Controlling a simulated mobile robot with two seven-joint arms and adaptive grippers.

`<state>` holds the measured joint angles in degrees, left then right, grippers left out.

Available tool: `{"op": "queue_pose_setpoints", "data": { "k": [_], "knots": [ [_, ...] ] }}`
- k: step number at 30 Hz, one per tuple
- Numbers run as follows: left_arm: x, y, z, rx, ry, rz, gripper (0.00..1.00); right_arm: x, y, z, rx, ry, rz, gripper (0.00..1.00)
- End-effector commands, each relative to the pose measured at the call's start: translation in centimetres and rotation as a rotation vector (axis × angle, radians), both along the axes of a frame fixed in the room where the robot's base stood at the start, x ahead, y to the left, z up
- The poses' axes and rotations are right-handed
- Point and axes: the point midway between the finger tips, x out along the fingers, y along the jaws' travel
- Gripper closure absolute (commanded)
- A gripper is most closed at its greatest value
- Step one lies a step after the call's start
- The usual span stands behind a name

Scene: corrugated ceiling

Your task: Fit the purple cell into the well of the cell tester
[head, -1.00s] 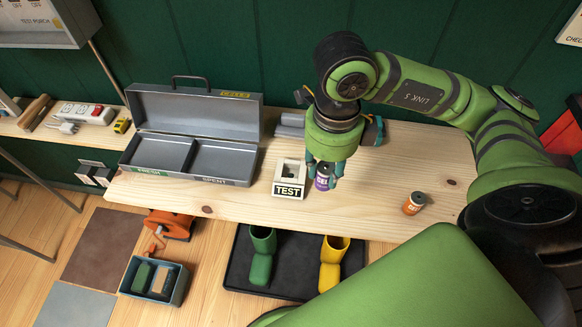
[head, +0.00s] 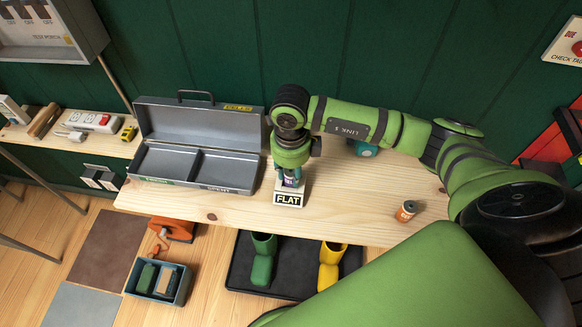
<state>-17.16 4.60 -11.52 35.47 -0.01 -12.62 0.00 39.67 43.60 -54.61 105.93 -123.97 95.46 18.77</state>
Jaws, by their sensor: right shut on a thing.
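The cell tester (head: 289,199) is a small cream block on the wooden bench, and its front label now reads "FLAT". My right gripper (head: 291,178) points down directly over the tester and is shut on the purple cell (head: 291,183). The cell is upright at the tester's well, its lower part hidden by the tester and its sides partly by the fingers. I cannot tell whether it is fully seated. My left gripper is not in view.
An open grey metal case (head: 196,147) with two empty compartments stands left of the tester. A teal-green object (head: 366,150) lies behind. The bench between tester and orange cell is clear.

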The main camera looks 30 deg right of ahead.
Motion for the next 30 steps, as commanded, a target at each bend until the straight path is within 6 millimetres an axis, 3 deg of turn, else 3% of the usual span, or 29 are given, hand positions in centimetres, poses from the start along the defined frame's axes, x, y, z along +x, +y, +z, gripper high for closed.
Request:
{"op": "queue_pose_setpoints", "data": {
  "k": [10,11,12,13,23,25,30],
  "knots": [
    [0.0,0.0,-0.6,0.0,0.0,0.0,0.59,0.0,0.0,-0.5,0.001,-0.001,0.0,1.0],
    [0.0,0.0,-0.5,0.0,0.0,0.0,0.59,0.0,0.0,-0.5,0.001,-0.001,0.0,0.64],
    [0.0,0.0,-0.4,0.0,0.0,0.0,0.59,0.0,0.0,-0.4,0.001,-0.001,0.0,0.48],
    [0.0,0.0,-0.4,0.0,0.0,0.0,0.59,0.0,0.0,-0.3,0.0,0.0,0.0,0.44],
    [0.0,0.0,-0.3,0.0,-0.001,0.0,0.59,0.0,0.0,-0.2,0.001,0.001,0.0,0.44],
    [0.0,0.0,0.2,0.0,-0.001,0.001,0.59,0.0,0.0,0.2,0.001,0.001,0.0,0.44],
    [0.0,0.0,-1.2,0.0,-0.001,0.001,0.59,0.1,0.0,2.3,0.0,-0.007,0.001,0.44]
  ]
}}
